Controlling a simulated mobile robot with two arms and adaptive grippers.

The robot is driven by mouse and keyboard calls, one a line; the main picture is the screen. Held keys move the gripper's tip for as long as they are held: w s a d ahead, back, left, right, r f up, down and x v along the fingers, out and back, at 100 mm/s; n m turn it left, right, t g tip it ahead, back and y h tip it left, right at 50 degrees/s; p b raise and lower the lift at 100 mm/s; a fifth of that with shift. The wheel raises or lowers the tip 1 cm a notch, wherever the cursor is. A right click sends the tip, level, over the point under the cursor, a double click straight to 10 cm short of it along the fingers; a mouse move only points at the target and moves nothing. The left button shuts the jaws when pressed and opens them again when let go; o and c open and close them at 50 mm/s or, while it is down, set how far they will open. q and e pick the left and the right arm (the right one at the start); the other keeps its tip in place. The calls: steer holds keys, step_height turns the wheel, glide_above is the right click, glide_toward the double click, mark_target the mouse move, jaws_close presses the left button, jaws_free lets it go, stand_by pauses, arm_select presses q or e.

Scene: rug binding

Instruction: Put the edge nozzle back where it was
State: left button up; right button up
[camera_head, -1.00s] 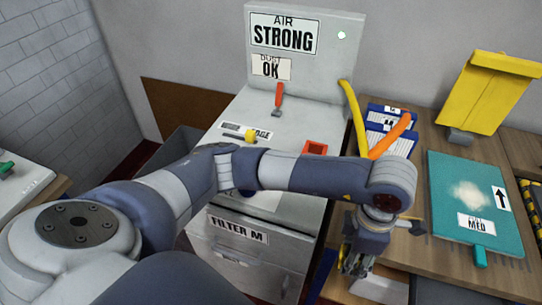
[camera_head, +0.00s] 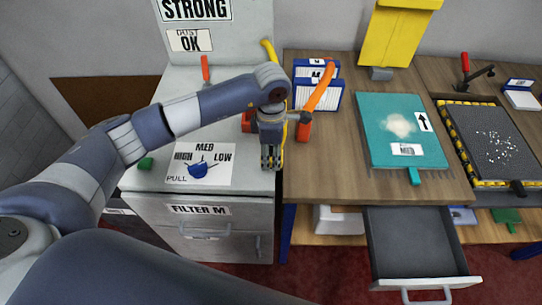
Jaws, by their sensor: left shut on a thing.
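My left gripper (camera_head: 270,160) points down above the right edge of the grey machine, beside the wooden bench. It is shut on a small piece, likely the edge nozzle, mostly hidden between the fingers. A yellow hose (camera_head: 267,47) runs down from the machine's back and passes behind my wrist. An orange-red holder (camera_head: 246,122) on the machine top is partly covered by my arm. My right gripper is out of view.
A grey drawer (camera_head: 410,245) stands open below the bench. A teal board (camera_head: 385,130) with pale powder lies on the bench, right of blue-framed filters (camera_head: 318,95). A dark tray (camera_head: 495,140) is farther right. The bench front between machine and board is clear.

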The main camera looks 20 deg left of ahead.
mark_target(271, 161)
arm_select(q)
steer(key=shift+f+p, duration=0.4)
steer(key=shift+f, duration=0.05)
step_height(271, 161, down, 2)
steer(key=shift+f+p, duration=0.1)
steer(key=shift+p, duration=0.45)
steer(key=shift+w+f, duration=0.1)
steer(key=shift+f, duration=0.1)
steer(key=shift+f+b, duration=0.15)
steer(key=shift+b, duration=0.15)
steer(key=o, duration=0.9)
steer(key=shift+o, duration=0.2)
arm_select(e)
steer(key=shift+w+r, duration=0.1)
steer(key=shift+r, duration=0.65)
